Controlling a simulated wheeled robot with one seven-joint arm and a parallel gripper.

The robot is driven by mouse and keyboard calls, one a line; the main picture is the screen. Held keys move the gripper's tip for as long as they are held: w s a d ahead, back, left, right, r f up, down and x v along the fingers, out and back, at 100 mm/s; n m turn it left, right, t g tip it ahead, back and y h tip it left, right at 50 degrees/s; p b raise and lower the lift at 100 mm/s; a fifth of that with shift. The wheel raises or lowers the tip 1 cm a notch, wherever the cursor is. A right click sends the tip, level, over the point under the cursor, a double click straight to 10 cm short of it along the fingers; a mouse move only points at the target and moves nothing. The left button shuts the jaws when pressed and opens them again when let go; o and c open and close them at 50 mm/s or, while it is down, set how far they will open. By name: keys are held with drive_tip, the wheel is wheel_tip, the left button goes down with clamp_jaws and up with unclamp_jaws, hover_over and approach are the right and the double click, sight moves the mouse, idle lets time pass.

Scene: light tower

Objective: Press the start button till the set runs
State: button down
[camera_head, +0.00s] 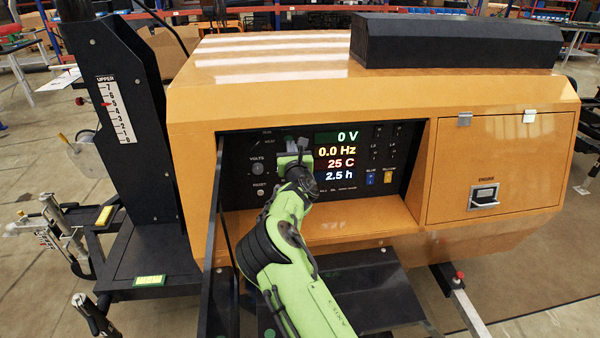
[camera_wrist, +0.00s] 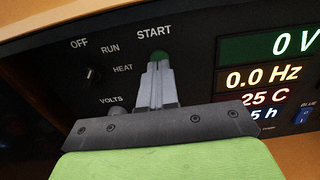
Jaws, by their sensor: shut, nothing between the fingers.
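The start button (camera_wrist: 159,56) is green and shows in the wrist view under the word START, just past my fingertips. My gripper (camera_wrist: 158,68) is shut and empty, its fingertips overlapping the button's lower part; I cannot tell whether they touch it. In the head view my gripper (camera_head: 292,146) is at the black control panel (camera_head: 237,150) and hides the button. The display (camera_head: 336,156) reads 0 V, 0.0 Hz, 25 C and 2.5 h. The mode knob (camera_wrist: 95,75) sits left of the button, near OFF, RUN and HEAT.
The panel is recessed in the orange housing (camera_head: 260,95), with a ledge below it. Blue (camera_head: 371,179) and yellow (camera_head: 388,177) switches sit right of my gripper. A closed engine door (camera_head: 500,170) is farther right. A black mast (camera_head: 115,90) stands at the left.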

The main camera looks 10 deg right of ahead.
drive_tip(key=s+a, duration=0.1)
drive_tip(key=s, duration=0.9)
drive_tip(key=shift+f, duration=0.25)
drive_tip(key=s+d+r+m+g+h, duration=0.1)
drive_tip(key=s+d+m+g, duration=0.4)
drive_tip(key=m, duration=0.5)
drive_tip(key=s+d+r+m+g+h, duration=0.15)
drive_tip(key=s+d+m, duration=0.25)
drive_tip(key=s+m, duration=0.5)
drive_tip(key=s+a+m+g+y, duration=0.1)
drive_tip(key=s+m, duration=0.4)
drive_tip(key=s, duration=0.5)
drive_tip(key=s+a+r+m+g+y, duration=0.1)
drive_tip(key=s+a+m, duration=0.4)
drive_tip(key=s, duration=0.5)
drive_tip(key=s+a+r+m+g+y, duration=0.1)
drive_tip(key=s+a+m+g+y, duration=0.1)
drive_tip(key=s, duration=0.8)
drive_tip(key=a+m+g, duration=0.1)
drive_tip(key=m+g, duration=0.1)
drive_tip(key=m, duration=0.1)
drive_tip(key=shift+s+a+r+m, duration=0.25)
drive_tip(key=shift+s+a+m, duration=0.05)
drive_tip(key=shift+a+m, duration=0.1)
